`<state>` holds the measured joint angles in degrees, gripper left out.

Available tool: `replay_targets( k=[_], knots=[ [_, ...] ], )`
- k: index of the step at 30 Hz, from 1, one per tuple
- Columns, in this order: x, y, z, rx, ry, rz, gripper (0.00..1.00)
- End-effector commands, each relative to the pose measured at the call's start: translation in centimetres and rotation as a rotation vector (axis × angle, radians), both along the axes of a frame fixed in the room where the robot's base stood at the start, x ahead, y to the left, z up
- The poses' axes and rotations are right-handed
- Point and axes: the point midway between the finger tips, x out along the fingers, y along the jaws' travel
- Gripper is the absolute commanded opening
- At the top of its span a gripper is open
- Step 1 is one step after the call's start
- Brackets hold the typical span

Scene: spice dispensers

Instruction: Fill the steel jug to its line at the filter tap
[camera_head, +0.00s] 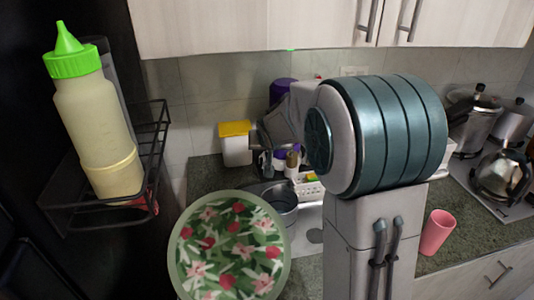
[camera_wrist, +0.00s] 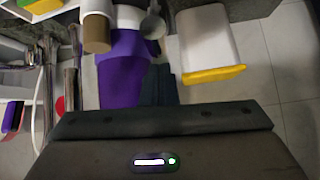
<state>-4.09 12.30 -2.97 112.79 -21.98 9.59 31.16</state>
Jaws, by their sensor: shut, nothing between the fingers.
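A steel vessel (camera_head: 283,203), which looks like the jug, stands by the sink in the head view. The floral plate partly covers it, and its line and any water inside cannot be made out. My gripper (camera_head: 264,138) is above and behind it, partly hidden by my arm. In the wrist view my gripper (camera_wrist: 159,85) is shut and empty, with its fingers beside a purple container (camera_wrist: 122,70). A chrome pipe (camera_wrist: 72,88), perhaps part of a tap, is at the left of the wrist view. I cannot tell whether it is the filter tap.
A floral plate (camera_head: 230,245) fills the front. A green-capped bottle (camera_head: 98,125) is in a black rack (camera_head: 150,150) at left. A yellow-lidded white container (camera_head: 236,148) is by the wall. A pink cup (camera_head: 436,232) and a kettle (camera_head: 500,174) are at right. Cabinets (camera_head: 250,25) hang above.

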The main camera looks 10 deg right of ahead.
Motion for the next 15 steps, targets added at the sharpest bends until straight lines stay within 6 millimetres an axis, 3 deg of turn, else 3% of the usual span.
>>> replay_targets(
  k=[15],
  knots=[
    [-0.37, 0.11, -0.90, -0.010, -0.098, 0.002, 0.00]
  ],
)
